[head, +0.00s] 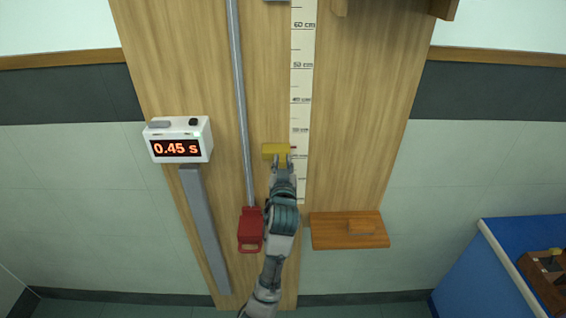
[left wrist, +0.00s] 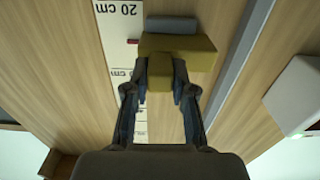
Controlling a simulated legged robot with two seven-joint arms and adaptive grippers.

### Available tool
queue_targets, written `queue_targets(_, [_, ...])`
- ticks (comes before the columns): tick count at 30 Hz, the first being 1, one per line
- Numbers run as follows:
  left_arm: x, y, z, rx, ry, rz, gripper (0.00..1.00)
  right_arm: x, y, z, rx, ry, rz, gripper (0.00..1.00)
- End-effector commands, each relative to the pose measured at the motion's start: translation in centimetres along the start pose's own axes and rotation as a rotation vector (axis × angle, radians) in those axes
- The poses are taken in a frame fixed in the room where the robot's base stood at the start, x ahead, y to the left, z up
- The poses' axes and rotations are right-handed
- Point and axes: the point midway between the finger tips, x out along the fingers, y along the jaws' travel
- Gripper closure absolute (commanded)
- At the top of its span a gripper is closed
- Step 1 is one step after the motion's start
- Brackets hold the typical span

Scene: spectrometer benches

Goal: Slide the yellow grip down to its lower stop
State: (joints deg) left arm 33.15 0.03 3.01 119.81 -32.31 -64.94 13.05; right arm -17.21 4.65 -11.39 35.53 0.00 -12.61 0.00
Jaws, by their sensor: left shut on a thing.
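The yellow grip (head: 275,150) is a small block in front of the wooden board, beside the white centimetre scale (head: 303,70). My left gripper (head: 281,161) is shut on the grip from below in the head view. In the left wrist view, both fingers (left wrist: 160,88) close on a narrow stub of the yellow grip (left wrist: 195,52). A small red mark (left wrist: 132,42) shows on the scale beside the grip, near the 20 cm label. The lower stop cannot be made out for certain. My right gripper is not in view.
A metal rod (head: 238,100) runs down the board to a red piece (head: 251,230) left of my arm. A white timer (head: 180,140) reads 0.45 s. A wooden shelf (head: 335,240) projects at lower right. A blue bench (head: 500,262) stands far right.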

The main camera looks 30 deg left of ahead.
Motion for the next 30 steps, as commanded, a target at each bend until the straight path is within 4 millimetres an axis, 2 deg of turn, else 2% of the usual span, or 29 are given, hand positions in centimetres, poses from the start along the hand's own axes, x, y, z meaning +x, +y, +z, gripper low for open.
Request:
queue_targets(1, [0.1,0.1,0.6,0.003,-0.015,0.001,1.00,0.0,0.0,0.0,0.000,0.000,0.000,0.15])
queue_targets(4, [0.1,0.1,0.7,0.003,-0.017,0.001,1.00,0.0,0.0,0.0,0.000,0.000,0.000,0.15])
queue_targets(5, [0.1,0.1,0.7,0.003,-0.018,0.001,0.70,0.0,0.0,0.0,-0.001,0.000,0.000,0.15])
queue_targets(7, [0.1,0.1,0.7,0.003,-0.017,0.001,0.53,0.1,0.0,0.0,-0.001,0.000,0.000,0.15])
queue_targets(8, [0.1,0.1,0.7,0.003,-0.016,0.001,0.50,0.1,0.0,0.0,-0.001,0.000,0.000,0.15])
queue_targets(23, [-0.1,0.1,0.3,0.002,-0.008,0.001,0.50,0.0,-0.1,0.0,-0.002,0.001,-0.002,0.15])
queue_targets(26, [-0.9,0.2,0.3,0.001,-0.007,0.003,0.50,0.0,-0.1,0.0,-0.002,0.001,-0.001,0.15])
queue_targets(30, [-3.3,0.1,0.3,-0.002,-0.008,0.002,0.50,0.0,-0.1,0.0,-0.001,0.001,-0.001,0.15])
